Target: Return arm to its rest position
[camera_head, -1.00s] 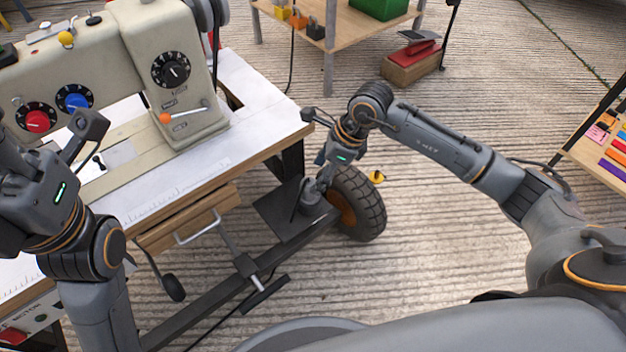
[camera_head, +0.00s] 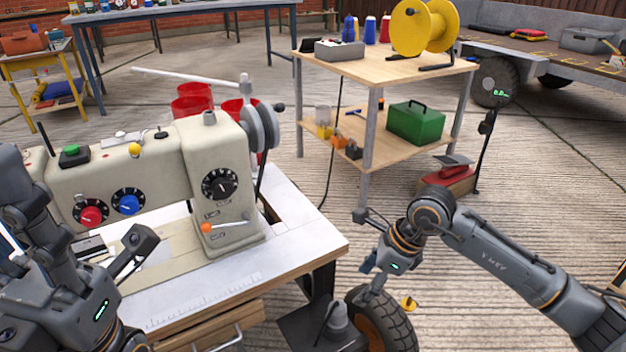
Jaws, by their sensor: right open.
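My right arm reaches in from the right, and its gripper (camera_head: 358,258) is open with its fingers spread. Nothing shows between them. It is off the right end of the sewing machine's table (camera_head: 300,262), above the black tyre (camera_head: 392,325). My left gripper (camera_head: 78,235) is at the left edge, in front of the large beige sewing machine (camera_head: 212,165). One finger stands out to the right; the other side is partly cut off, so its opening is unclear.
A wooden two-tier shelf (camera_head: 400,72) holds a yellow reel (camera_head: 412,28) and a green toolbox (camera_head: 416,122). Red containers (camera_head: 192,98) stand behind the machine. A trailer (camera_head: 560,62) is at the back right.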

